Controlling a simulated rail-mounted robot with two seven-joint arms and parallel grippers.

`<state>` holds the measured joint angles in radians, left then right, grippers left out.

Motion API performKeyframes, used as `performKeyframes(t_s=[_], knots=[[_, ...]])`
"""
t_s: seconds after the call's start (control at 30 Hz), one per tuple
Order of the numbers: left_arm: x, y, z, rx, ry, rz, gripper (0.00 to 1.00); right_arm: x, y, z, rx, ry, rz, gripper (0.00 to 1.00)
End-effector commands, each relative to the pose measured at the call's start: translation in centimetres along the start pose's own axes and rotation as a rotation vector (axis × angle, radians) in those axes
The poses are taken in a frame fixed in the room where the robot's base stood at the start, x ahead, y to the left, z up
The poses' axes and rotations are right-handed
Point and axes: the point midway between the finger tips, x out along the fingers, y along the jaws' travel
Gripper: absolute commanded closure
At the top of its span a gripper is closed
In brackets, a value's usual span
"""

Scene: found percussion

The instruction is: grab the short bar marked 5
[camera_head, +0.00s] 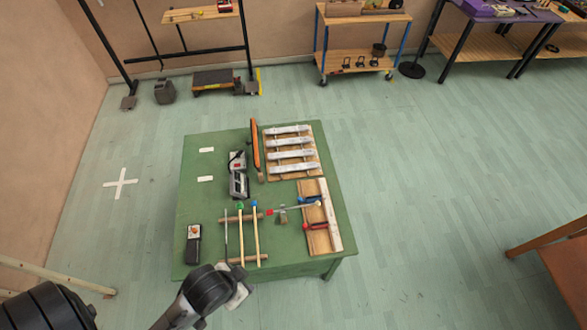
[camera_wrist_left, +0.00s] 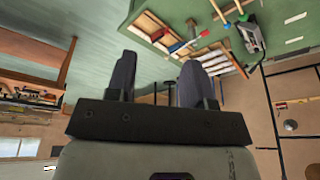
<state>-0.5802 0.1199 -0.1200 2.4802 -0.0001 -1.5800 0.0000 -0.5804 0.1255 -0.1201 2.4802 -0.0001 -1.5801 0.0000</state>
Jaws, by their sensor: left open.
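Several silver-grey metal bars (camera_head: 290,154) lie side by side across a wooden frame (camera_head: 265,173) at the back right of the green table (camera_head: 208,225) in the head view. The numbers on them are too small to read, so I cannot tell which bar is marked 5. My left arm comes in at the bottom, in front of the table's near edge. My left gripper (camera_wrist_left: 157,75) is open in the left wrist view, its dark fingers apart with nothing between them. It is well away from the bars. My right gripper is not in view.
A grey device (camera_head: 238,185), two mallets with green and blue heads (camera_head: 247,230), a handheld meter (camera_head: 193,245) and a wooden board (camera_head: 330,215) with red and blue clamps occupy the table. Its left side is mostly clear.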

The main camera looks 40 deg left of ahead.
Motion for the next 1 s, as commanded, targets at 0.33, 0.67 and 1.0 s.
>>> performKeyframes(t_s=[0.33, 0.67, 1.0], knots=[[0.0, 0.0, 0.0, 0.0, 0.0, 0.0, 0.52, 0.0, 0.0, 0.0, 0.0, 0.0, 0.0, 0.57], [0.0, 0.0, 0.0, 0.0, 0.0, 0.0, 0.32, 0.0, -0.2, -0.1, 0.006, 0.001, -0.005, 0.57], [1.5, -0.2, -1.2, 0.001, 0.039, -0.007, 0.32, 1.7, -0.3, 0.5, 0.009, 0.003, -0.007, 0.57]])
